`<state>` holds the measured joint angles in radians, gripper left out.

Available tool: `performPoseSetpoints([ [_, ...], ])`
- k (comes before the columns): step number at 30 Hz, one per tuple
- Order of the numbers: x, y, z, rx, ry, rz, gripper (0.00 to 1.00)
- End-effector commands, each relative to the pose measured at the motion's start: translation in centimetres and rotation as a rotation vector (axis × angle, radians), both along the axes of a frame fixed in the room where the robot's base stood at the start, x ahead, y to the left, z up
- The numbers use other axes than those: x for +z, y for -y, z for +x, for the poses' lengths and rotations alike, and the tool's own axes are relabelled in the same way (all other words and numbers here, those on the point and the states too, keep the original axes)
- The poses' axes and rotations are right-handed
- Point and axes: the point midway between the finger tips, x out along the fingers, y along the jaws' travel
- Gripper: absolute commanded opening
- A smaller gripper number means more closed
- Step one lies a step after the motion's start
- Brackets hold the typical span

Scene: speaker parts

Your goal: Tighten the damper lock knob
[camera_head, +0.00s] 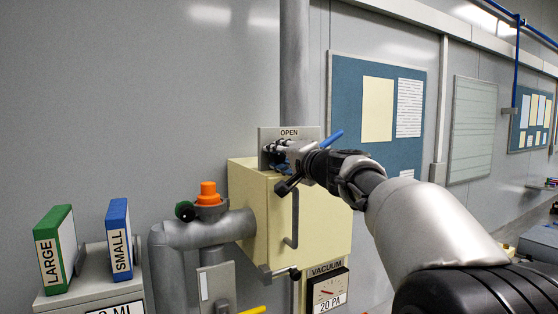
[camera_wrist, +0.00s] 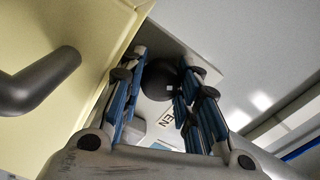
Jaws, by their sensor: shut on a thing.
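The damper lock knob (camera_wrist: 158,82) is a dark round knob in the wrist view, in front of a grey plate (camera_wrist: 205,72) with a partly visible OPEN label. My gripper (camera_wrist: 160,76) has its blue-padded fingers on both sides of the knob and is shut on it. In the head view my gripper (camera_head: 273,154) is at the grey OPEN plate (camera_head: 304,132), above the cream box. There the gripper hides the knob. A blue lever (camera_head: 332,138) sticks up to the right beside the gripper.
The cream box (camera_head: 245,185) has a dark bar handle (camera_head: 295,218), close to my gripper in the wrist view. A vacuum gauge (camera_head: 328,290) sits below. An orange knob (camera_head: 208,193) tops grey piping at left. LARGE (camera_head: 52,255) and SMALL (camera_head: 119,240) binders stand far left.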

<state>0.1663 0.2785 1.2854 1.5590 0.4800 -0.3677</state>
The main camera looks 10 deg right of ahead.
Motion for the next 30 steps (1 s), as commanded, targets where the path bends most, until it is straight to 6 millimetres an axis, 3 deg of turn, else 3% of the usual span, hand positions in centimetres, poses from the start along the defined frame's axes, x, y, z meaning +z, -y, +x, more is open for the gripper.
performPoseSetpoints([
  [15, -0.29, 0.04, 0.04, 0.000, -0.130, 0.390, 0.06],
  [30, -0.38, 0.03, 0.04, -0.001, -0.171, 0.515, 0.06],
])
